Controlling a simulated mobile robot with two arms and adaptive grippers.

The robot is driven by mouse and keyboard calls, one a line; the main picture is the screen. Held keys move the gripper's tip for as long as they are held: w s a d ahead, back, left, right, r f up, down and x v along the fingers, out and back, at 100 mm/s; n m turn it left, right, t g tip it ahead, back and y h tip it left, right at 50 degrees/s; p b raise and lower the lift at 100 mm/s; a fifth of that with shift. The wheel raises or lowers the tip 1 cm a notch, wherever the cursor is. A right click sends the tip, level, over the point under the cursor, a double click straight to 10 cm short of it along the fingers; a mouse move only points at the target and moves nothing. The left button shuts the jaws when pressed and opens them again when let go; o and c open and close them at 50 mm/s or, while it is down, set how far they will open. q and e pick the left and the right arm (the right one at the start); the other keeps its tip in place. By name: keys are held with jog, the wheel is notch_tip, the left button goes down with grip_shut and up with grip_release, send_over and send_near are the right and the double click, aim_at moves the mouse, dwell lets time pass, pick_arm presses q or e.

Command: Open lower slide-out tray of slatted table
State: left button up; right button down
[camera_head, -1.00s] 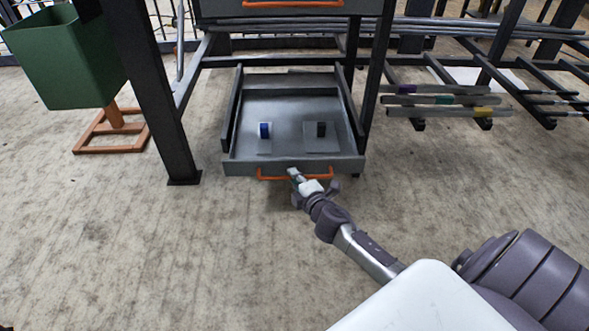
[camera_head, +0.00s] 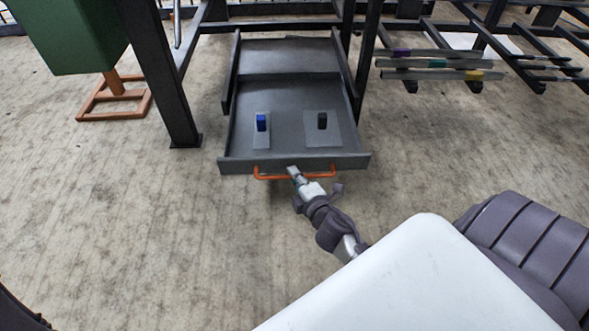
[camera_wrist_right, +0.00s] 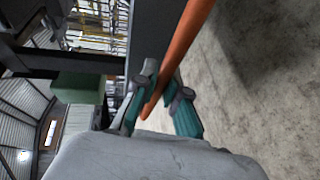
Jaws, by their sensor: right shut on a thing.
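The lower slide-out tray (camera_head: 232,136) is a grey open tray near the floor, pulled well out from under the table frame. Its orange bar handle (camera_head: 268,177) runs along the front face. In the right wrist view the orange handle (camera_wrist_right: 178,58) passes between the two teal-padded fingers (camera_wrist_right: 160,103). The tray holds a blue piece (camera_head: 261,122) and a black piece (camera_head: 322,121), each on a flat grey plate. My left gripper is not in view.
A dark table leg (camera_head: 160,75) stands left of the tray. A green bin (camera_head: 75,35) on an orange stand (camera_head: 115,97) is further left. Slats with coloured bands (camera_head: 430,63) lie on a rack at right. The floor before the tray is clear.

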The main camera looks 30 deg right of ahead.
jog(key=c, duration=1.2)
grip_release()
jog(key=shift+s, duration=0.15)
jog(key=v, duration=1.1)
jog(key=shift+s, duration=0.4)
jog(key=shift+a, duration=0.1)
